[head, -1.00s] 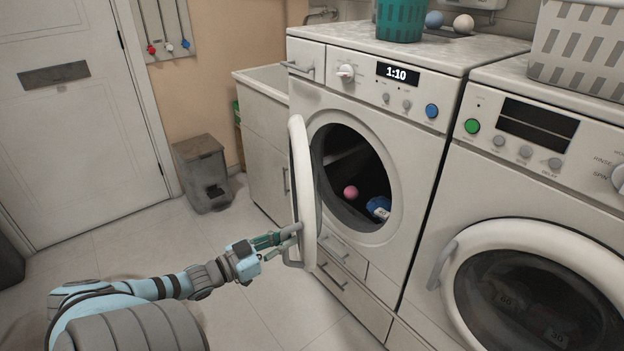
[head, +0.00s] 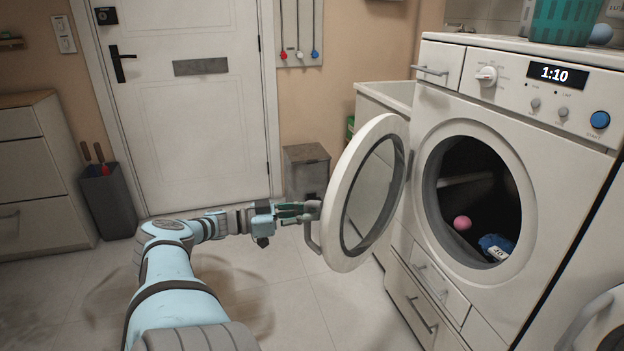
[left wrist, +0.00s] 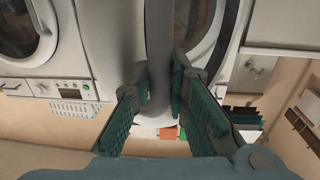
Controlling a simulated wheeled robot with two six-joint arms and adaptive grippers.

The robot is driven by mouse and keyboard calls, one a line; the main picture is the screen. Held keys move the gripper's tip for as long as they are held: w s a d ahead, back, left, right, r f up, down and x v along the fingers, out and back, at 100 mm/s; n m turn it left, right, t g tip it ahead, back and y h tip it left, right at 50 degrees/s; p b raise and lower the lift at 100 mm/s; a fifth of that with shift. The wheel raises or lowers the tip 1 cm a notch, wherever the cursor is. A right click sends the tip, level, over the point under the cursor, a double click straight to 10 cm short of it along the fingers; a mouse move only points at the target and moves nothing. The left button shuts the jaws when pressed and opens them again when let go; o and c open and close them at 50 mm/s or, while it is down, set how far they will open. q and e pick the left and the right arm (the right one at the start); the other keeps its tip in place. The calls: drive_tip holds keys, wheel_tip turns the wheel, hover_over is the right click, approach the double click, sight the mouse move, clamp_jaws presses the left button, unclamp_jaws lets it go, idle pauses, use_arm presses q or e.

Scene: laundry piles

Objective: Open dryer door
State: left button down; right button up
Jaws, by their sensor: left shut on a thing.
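The front-loading machine (head: 510,95) with the 1:10 display stands at the right of the head view. Its round door (head: 352,190) is swung out to the left, hinged on the left side of the opening. My left gripper (head: 306,212) is shut on the door's grey handle (head: 314,236). In the left wrist view, the handle (left wrist: 160,55) runs between the green finger pads (left wrist: 157,95). Inside the open drum (head: 468,185) are a pink ball (head: 462,223) and a blue item (head: 496,246). My right gripper does not show.
A second machine's edge (head: 600,325) is at the lower right. A grey bin (head: 306,172) stands behind the open door. A white door (head: 180,110), drawers (head: 35,170) and a dark holder (head: 108,200) are at the left. The floor left of the door is clear.

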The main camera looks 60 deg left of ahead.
use_arm(q)
drive_tip(key=c, duration=1.6)
unclamp_jaws()
drive_tip(key=shift+o, duration=0.2)
drive_tip(key=shift+s, duration=0.1)
drive_tip(key=v, duration=1.2)
